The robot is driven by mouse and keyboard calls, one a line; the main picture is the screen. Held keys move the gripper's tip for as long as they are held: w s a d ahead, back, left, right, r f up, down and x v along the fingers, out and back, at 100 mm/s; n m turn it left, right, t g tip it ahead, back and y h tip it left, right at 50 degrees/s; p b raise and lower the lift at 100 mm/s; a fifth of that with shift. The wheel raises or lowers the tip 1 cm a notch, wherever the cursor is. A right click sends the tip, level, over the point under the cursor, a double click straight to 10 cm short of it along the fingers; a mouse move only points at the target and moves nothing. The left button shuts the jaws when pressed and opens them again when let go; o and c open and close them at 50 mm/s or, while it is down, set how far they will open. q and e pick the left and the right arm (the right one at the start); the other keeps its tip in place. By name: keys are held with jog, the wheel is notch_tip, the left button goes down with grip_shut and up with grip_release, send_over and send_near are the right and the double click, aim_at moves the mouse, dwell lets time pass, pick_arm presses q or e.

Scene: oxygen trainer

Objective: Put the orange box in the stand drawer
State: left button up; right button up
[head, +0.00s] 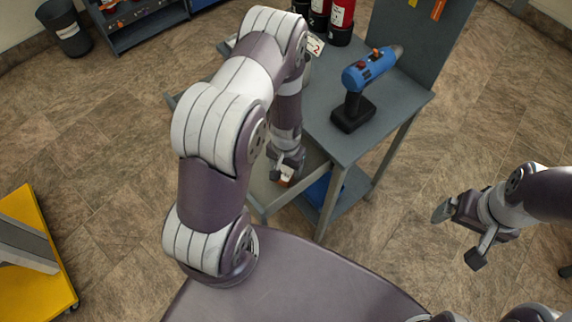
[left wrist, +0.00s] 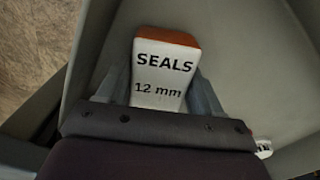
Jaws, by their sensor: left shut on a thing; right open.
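My left gripper (head: 287,172) is shut on the orange box (left wrist: 160,75), which has a white label reading "SEALS 12 mm". In the left wrist view the box sits between the two fingers (left wrist: 155,100), over the pale grey inside of the open stand drawer (left wrist: 240,50). The drawer (head: 260,193) sticks out below the stand's top in the head view, largely hidden by my left arm. Whether the box touches the drawer floor I cannot tell. My right gripper (head: 458,236) is open and empty, away to the right of the stand.
The grey stand (head: 390,118) carries a blue drill (head: 364,80) and red cylinders (head: 341,18) at the back. A blue item (head: 321,190) is on its lower shelf. A yellow cart (head: 50,262) stands at left. Floor between the stand and my right gripper is clear.

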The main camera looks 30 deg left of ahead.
pick_arm(q)
jog(key=o, duration=0.9)
jog(key=shift+c, duration=0.2)
jog(key=shift+o, duration=1.2)
jog(key=shift+f, duration=0.15)
notch_tip(320, 180, up, 16)
jog(key=s+d+r+t, duration=0.1)
jog(key=s+d+r, duration=0.3)
jog(key=s+r, duration=0.3)
jog(key=shift+r+p, duration=0.35)
jog(key=shift+r, duration=0.55)
